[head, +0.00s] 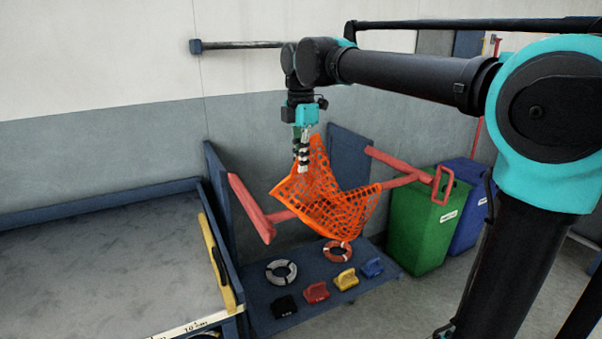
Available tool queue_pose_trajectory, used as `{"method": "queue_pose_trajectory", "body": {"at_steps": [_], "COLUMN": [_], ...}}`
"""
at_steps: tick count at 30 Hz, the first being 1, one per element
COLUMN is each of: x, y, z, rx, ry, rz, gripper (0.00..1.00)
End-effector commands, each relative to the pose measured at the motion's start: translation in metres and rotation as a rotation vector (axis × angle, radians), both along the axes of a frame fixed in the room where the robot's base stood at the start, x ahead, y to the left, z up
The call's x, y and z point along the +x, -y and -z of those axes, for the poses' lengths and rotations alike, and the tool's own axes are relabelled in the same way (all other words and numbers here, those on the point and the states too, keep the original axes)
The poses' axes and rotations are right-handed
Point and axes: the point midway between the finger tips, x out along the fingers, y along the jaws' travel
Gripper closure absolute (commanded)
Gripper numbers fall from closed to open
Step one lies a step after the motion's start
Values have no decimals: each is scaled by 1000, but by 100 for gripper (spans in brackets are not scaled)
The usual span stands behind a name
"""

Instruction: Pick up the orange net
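The orange net (325,205) is a wide mesh that hangs draped in a sling shape near the red rails of a blue rack. Its top edge rises to a peak just beside my gripper (303,168). My gripper points down at the net's upper left part, with its fingers in front of or against the mesh. I cannot tell whether the fingers hold the mesh. The net's back side is hidden.
Red rails (258,212) stick out on both sides of the net. A green bin (420,230) and a blue bin (468,208) stand right. A grey-topped table (110,265) is at left.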

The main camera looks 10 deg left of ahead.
Motion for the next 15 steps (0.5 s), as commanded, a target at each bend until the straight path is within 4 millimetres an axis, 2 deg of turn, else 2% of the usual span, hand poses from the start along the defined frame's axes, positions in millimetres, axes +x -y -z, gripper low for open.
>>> {"method": "queue_pose_trajectory", "body": {"at_steps": [9, 12, 15], "x": [0, 0, 0], "y": [0, 0, 0], "z": [-67, -80, -85], "rx": [0, 0, 0], "ry": [0, 0, 0], "rz": [0, 0, 0], "gripper": [100, 100, 100]}}
